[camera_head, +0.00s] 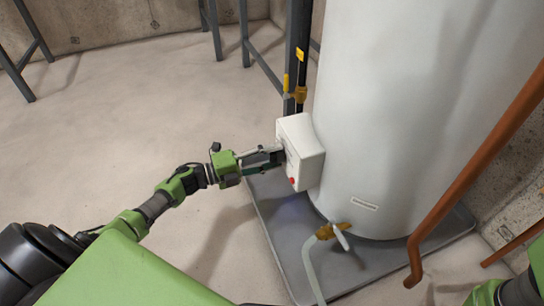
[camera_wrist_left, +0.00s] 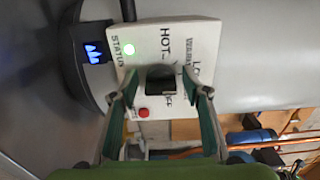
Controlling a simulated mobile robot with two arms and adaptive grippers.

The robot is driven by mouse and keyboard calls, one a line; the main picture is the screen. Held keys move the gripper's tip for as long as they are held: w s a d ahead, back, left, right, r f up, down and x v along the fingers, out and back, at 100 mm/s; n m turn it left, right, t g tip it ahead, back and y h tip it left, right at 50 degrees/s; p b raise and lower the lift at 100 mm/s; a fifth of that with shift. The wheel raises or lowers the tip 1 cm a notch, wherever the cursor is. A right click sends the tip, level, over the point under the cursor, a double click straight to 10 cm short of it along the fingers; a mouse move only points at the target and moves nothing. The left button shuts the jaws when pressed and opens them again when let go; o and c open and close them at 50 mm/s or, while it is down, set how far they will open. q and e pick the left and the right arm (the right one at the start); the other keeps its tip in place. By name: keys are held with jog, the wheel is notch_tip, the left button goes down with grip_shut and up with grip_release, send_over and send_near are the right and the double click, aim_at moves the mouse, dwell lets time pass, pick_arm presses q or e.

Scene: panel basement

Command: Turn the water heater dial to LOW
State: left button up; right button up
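The water heater is a tall white tank (camera_head: 400,110) with a white control box (camera_head: 304,140) on its left side. In the left wrist view, the box face (camera_wrist_left: 195,36) carries a black dial (camera_wrist_left: 160,76) with HOT and other partly hidden labels around it. I cannot tell which label the dial points to. My left gripper (camera_head: 279,156) is at the box face. In the left wrist view the gripper (camera_wrist_left: 159,92) is open, one finger on each side of the dial, with gaps visible. My right gripper is not in view.
A copper pipe (camera_head: 478,165) runs in front of the tank at right. A drain valve (camera_head: 332,231) with a hose is below. Open floor (camera_head: 130,120) lies left.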

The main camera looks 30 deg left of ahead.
pick_arm(q)
jog(key=shift+a, duration=0.1)
jog(key=v, duration=1.2)
dwell(0.4)
